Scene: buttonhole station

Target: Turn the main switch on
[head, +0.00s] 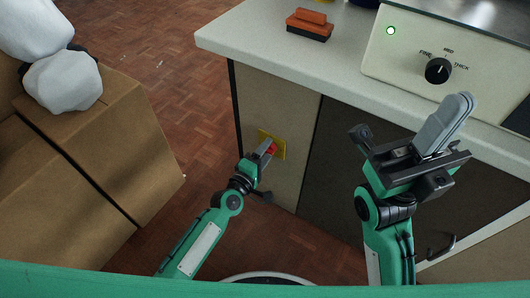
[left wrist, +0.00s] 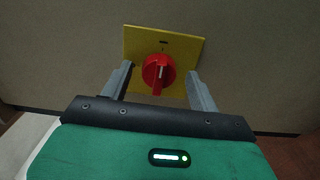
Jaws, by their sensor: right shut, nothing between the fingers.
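The main switch is a red rotary knob (left wrist: 158,72) on a yellow plate (left wrist: 180,48), fixed to the side panel of the cabinet. In the left wrist view the knob's handle points down toward me. In the head view the yellow plate (head: 279,151) shows low on the panel, with the knob partly behind my gripper. My left gripper (left wrist: 158,88) is open, its two grey fingers on either side of the knob, apart from it in the picture. It also shows in the head view (head: 266,148). My right gripper (head: 458,112) is shut and empty, above the dark cabinet front.
A machine (head: 405,55) with a lit green lamp and a black dial stands on the worktop (head: 260,45). An orange and black block (head: 310,24) lies near the worktop edge. Cardboard boxes (head: 120,150) stand at left. Parquet floor (head: 165,45) lies between.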

